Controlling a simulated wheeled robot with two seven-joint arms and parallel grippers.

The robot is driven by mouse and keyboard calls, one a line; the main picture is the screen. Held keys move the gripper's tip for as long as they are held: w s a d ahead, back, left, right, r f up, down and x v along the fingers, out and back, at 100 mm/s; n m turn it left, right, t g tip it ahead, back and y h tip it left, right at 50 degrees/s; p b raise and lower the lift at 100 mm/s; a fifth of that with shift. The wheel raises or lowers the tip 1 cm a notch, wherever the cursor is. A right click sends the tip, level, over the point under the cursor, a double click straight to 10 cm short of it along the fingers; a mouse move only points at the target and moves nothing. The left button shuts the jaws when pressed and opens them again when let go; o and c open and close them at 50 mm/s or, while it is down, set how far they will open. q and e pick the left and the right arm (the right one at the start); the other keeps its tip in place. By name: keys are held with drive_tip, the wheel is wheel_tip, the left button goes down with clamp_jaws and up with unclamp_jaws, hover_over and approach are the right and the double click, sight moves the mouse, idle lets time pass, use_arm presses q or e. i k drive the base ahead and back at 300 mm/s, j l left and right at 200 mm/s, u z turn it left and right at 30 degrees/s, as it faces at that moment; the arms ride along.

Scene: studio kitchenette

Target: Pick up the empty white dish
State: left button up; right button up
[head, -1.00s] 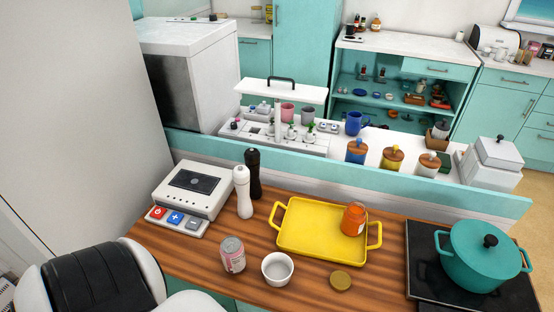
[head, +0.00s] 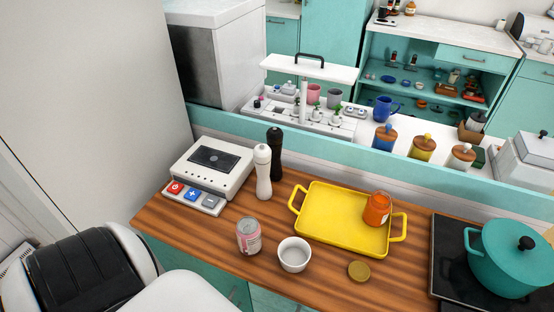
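The empty white dish (head: 294,255) is a small round bowl. It stands upright on the wooden counter (head: 215,235), near its front edge, and I see nothing in it. A pink and grey can (head: 248,237) stands close to its left. The yellow tray (head: 335,228) lies behind it to the right. Neither of my grippers is in the head view. Only white and black parts, which seem to be my own body, show at the lower left.
An orange jar (head: 377,208) stands on the tray, and a round gold lid (head: 358,271) lies right of the dish. White and black mills (head: 263,172) stand behind. A teal pot (head: 503,262) sits on the black hob at right. The counter in front of the dish is clear.

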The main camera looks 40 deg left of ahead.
sight(293, 253)
drive_tip(key=i+u, duration=0.1)
drive_tip(key=u, duration=0.25)
drive_tip(key=i+j+u, duration=0.1)
drive_tip(key=u, duration=0.65)
drive_tip(key=i, duration=0.05)
